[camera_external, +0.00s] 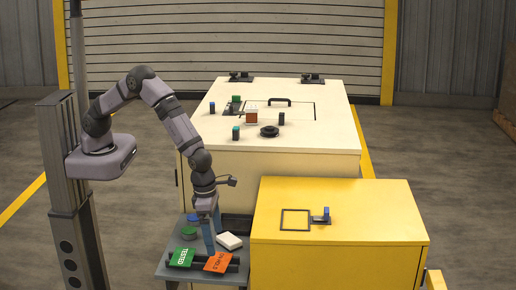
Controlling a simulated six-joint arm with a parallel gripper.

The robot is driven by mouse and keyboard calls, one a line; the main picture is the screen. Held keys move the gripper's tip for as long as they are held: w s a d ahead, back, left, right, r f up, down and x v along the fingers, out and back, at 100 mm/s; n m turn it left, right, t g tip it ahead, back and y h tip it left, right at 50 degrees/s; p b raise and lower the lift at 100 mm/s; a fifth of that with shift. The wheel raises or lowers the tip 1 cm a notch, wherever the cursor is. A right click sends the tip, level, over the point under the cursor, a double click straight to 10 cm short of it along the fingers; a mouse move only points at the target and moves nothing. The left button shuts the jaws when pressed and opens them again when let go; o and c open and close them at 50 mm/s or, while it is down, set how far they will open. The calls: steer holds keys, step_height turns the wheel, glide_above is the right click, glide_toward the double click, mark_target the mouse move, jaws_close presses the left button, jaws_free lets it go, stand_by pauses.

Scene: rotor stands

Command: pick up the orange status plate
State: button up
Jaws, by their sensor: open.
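The orange status plate (219,263) leans in a dark holder at the front of a small grey side table, with dark lettering on its face. The green plate marked TESTED (181,257) stands to its left in the same holder. My gripper (212,245) points down just above and behind the orange plate, with blue fingers. It is open, and nothing shows between the fingers. Whether a finger touches the plate's upper edge cannot be told from this view.
A white block (229,241) lies right of my gripper. A green round piece (189,233) lies to the left. The yellow cabinet (340,253) stands close on the right, higher than the side table (205,277). A cream bench (318,143) with several small parts stands behind.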

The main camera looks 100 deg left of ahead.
mark_target(218, 261)
steer(key=shift+f, duration=0.1)
steer(key=shift+w+f+p, duration=0.2)
steer(key=shift+f+p, duration=0.95)
steer(key=shift+f, duration=2)
steer(key=shift+w+f, duration=0.1)
steer(key=shift+f, duration=0.3)
steer(key=shift+f, duration=0.25)
steer(key=shift+c, duration=0.3)
steer(key=c, duration=0.8)
